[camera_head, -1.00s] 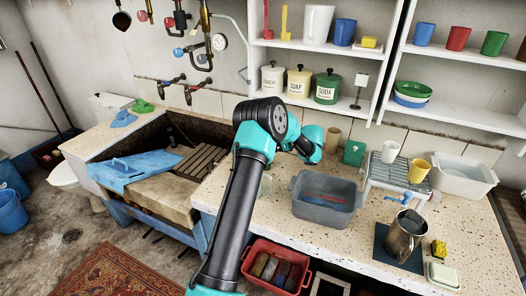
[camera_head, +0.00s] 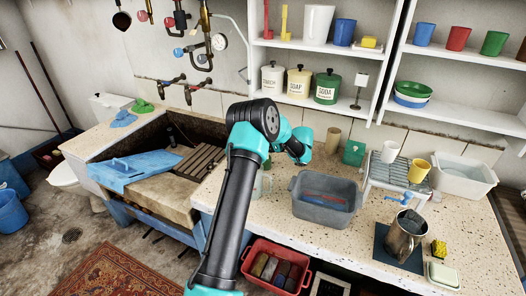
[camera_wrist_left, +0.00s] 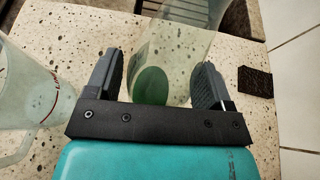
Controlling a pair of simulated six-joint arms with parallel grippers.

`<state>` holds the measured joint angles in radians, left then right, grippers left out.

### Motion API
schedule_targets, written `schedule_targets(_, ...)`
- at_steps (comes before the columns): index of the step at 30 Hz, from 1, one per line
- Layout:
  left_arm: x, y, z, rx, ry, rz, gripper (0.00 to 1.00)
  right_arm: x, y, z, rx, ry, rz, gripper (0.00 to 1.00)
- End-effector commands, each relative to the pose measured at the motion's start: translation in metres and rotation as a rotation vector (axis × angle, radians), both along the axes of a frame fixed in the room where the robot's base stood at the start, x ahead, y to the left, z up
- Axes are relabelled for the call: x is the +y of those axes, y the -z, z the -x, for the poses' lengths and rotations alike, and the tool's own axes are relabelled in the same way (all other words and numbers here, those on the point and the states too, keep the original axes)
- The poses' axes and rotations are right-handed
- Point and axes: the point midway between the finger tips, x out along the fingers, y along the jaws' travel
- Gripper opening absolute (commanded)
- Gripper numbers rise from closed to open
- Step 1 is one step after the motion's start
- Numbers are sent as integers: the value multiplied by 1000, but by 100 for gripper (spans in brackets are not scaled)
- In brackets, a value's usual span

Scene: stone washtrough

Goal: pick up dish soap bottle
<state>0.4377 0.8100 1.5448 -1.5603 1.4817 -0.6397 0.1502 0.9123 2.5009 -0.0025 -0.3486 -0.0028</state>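In the left wrist view, a clear bottle (camera_wrist_left: 180,38) with a green patch stands between my left gripper's fingers (camera_wrist_left: 158,74); it looks like the dish soap bottle. The fingers are apart, one on each side of it, and a gap shows on the left finger's side. Whether the right finger touches it I cannot tell. My right gripper is in neither view.
A clear jug (camera_wrist_left: 28,95) with a handle stands close left of the gripper in the wrist view. The sink lies left.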

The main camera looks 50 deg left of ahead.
Motion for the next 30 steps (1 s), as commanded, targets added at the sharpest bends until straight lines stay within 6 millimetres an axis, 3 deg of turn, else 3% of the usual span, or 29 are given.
schedule_targets(14, 0, 0, 0, 0, 0, 0, 30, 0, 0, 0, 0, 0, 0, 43)
schedule_targets(23, 0, -4, 0, -1, -1, -2, 30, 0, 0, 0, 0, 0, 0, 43)
schedule_targets(30, 0, -31, 0, -4, -1, -3, 30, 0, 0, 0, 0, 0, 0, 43)
